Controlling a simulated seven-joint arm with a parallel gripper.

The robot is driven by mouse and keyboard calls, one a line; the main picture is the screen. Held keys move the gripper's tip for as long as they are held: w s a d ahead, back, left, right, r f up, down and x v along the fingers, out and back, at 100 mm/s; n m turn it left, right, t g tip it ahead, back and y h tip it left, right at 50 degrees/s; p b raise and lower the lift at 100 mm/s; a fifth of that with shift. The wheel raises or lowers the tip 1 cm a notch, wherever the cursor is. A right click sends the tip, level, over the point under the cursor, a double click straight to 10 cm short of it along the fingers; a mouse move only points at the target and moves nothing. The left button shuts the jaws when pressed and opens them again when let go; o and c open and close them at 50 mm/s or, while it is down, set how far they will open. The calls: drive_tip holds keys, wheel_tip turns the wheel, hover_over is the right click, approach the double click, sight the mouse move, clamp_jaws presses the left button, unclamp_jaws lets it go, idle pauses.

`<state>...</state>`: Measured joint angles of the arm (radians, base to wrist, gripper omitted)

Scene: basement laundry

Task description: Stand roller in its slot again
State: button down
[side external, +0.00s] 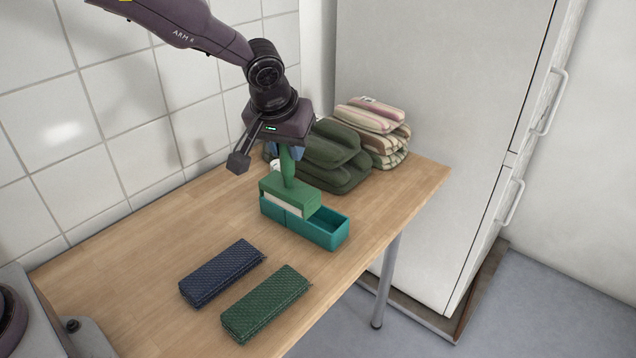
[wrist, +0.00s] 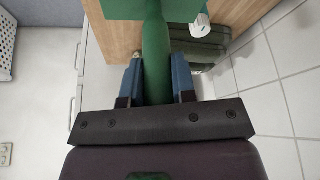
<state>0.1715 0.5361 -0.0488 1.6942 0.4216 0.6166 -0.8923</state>
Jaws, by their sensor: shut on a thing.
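The roller has a green handle (side external: 288,169) and a green head (side external: 289,193) with a white band under it. It stands upright at the left compartment of the teal two-part holder (side external: 317,234). The white band shows above the holder's rim; I cannot tell whether the roller touches the bottom. The right compartment is empty. My gripper (side external: 286,151) is shut on the handle from above. In the wrist view, my gripper's blue fingers (wrist: 157,80) close around the green handle (wrist: 156,55), with the green head at the top edge.
Folded dark green towels (side external: 335,155) and striped towels (side external: 375,125) are piled close behind the holder. A white item (side external: 275,166), partly hidden, stands behind the roller. A navy pad (side external: 222,272) and a green pad (side external: 266,304) lie in front. The table's left part is clear.

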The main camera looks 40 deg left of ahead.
drive_tip(key=w+f, duration=0.6)
drive_tip(key=f, duration=0.3)
drive_tip(key=shift+w+d+f, duration=0.35)
drive_tip(key=shift+d, duration=0.1)
drive_tip(key=shift+f, duration=0.2)
drive_tip(key=c, duration=0.9)
unclamp_jaws()
drive_tip(key=v, duration=1.2)
drive_tip(key=shift+s+r, duration=0.1)
drive_tip(key=shift+r, duration=0.15)
drive_tip(key=s+a+r+m, duration=0.1)
drive_tip(key=s+a+r, duration=0.3)
drive_tip(key=s+r, duration=0.45)
drive_tip(key=s+a+r+m, duration=0.1)
drive_tip(key=s, duration=0.6)
drive_tip(key=s+a+r+m+t+h, duration=0.1)
drive_tip(key=s+a, duration=0.1)
drive_tip(key=s, duration=0.6)
drive_tip(key=s+a+r+m, duration=0.1)
drive_tip(key=s+a, duration=0.1)
drive_tip(key=s, duration=0.5)
drive_tip(key=shift+s+r+h, duration=0.2)
drive_tip(key=shift+r+h, duration=0.1)
